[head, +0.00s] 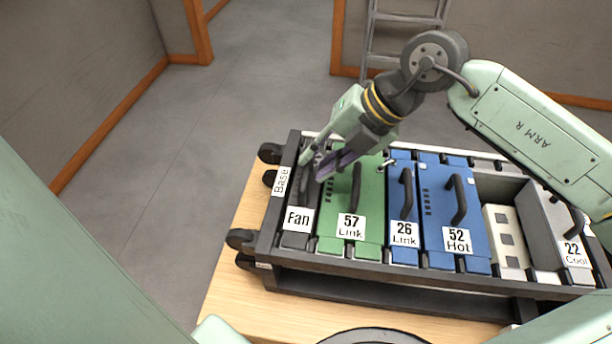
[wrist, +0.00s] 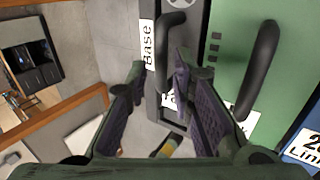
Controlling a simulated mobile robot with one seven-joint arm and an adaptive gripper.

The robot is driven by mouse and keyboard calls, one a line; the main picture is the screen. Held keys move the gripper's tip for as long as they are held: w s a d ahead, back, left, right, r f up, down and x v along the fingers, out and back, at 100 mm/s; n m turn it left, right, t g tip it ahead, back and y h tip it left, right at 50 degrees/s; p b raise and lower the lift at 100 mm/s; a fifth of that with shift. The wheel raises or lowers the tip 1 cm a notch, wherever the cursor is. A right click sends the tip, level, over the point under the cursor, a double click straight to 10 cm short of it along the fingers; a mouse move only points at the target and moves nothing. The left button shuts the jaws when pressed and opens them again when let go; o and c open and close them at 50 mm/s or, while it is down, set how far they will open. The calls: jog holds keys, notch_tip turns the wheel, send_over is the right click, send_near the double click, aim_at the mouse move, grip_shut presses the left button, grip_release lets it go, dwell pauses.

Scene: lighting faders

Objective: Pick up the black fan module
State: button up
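The black fan module (head: 296,240) is the narrow unit at the left end of the rack, with a white "Fan" label on its front part. In the wrist view the fan module (wrist: 197,28) is upright in its slot, its label partly hidden by a finger. Its black handle (wrist: 165,45) lines up with the gap between my fingers. My gripper (head: 318,163) is open over the module, pointing down; in the wrist view its purple-padded fingers (wrist: 160,70) stand apart on either side of the handle. I see no finger touching the handle, and their depth is hard to tell.
A green "57 Link" module (head: 338,225) stands close on the right, its handle (wrist: 262,70) near my right finger. Blue modules (head: 436,225) and a grey "22 Cool" module (head: 555,235) follow. The dark rack (head: 400,292) rests on a wooden table (head: 225,288). Open floor lies left.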

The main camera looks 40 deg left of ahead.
aim_at(308, 169)
jog(key=shift+p+x, duration=0.55)
jog(key=shift+x, duration=1.7)
jog(key=shift+w, duration=0.1)
grip_shut()
